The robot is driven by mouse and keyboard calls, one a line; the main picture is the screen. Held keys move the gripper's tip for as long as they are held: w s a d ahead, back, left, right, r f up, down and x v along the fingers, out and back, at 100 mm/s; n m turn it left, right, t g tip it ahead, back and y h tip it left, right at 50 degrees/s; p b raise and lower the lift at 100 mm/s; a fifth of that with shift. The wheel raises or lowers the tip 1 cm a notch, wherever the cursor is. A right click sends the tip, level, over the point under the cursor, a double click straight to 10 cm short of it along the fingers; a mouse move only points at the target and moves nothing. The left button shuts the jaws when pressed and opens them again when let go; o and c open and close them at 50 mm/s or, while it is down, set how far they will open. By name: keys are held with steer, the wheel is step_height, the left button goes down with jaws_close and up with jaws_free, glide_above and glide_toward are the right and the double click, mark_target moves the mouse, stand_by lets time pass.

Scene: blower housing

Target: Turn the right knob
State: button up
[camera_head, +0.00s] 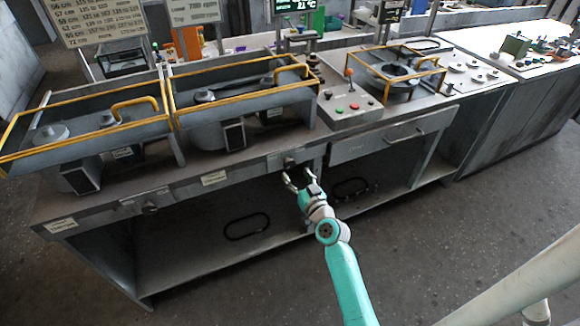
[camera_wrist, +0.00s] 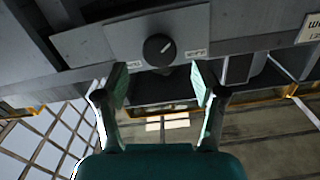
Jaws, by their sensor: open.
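The right knob (camera_head: 290,163) is a small dark round knob on the front face of the long grey workbench. In the wrist view the black knob (camera_wrist: 159,50) sits on a grey plate, with a light pointer line on its face and small labels on either side. My gripper (camera_head: 298,178) is just in front of the knob, open and empty. In the wrist view my gripper (camera_wrist: 161,82) has its two fingers spread apart, and the knob shows between and beyond the fingertips, not touched. The left knob (camera_head: 149,208) is farther left on the same front face.
Grey housings with yellow handles (camera_head: 140,105) stand on the bench top. A control panel (camera_head: 348,108) with coloured buttons and a red-topped lever is to their right. A drawer (camera_head: 390,138) is right of the knob. The open lower shelf (camera_head: 215,262) lies below, with clear floor in front.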

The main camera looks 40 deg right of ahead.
mark_target(290, 166)
steer(key=shift+x, duration=2.6)
steer(key=c, duration=1.1)
